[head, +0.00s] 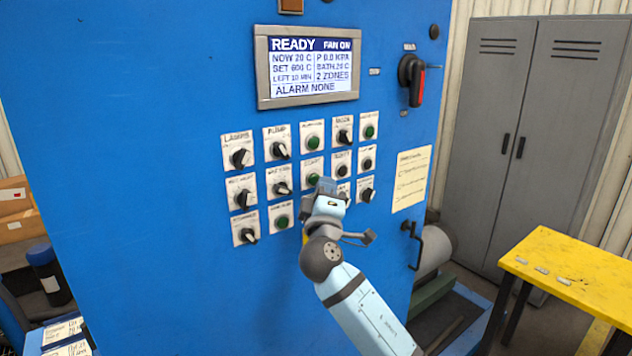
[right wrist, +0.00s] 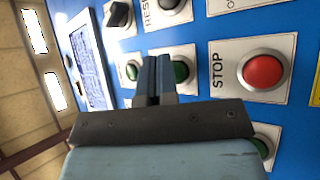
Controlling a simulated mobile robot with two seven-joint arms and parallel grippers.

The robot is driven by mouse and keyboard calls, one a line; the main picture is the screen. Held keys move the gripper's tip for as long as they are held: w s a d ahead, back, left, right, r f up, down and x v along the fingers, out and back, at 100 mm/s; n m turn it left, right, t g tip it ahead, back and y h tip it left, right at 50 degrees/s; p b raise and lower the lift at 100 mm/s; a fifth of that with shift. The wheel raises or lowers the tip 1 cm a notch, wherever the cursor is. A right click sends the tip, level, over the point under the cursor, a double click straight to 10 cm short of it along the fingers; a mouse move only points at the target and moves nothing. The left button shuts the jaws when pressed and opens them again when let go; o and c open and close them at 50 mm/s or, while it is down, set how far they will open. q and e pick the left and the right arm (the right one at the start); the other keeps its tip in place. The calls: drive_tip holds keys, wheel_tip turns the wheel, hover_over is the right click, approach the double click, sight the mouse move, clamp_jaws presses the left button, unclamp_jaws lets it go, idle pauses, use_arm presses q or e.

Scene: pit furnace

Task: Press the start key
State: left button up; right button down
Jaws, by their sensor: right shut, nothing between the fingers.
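The start key is a green round button (head: 314,180) on a white plate marked START, in the middle row of the blue panel. In the right wrist view its green cap (right wrist: 181,72) shows partly, behind my fingers. My right gripper (head: 327,186) is shut and empty, its fingers pointing at the panel. In the right wrist view the fingertips (right wrist: 155,62) overlap the plate with the green cap. I cannot tell whether they touch it. A red STOP button (right wrist: 265,71) sits just below the start key on the panel; the arm hides it in the head view. My left gripper is not in view.
The display (head: 307,67) reads READY, FAN ON, ALARM NONE. Several knobs and green buttons surround the start key closely. A yellow table (head: 575,270) and grey cabinet (head: 535,130) stand to the right.

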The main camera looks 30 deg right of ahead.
drive_tip(key=shift+w, duration=0.4)
idle(0.3)
drive_tip(key=shift+s, duration=0.8)
drive_tip(key=s, duration=0.5)
drive_tip(key=shift+d, duration=0.2)
idle(0.9)
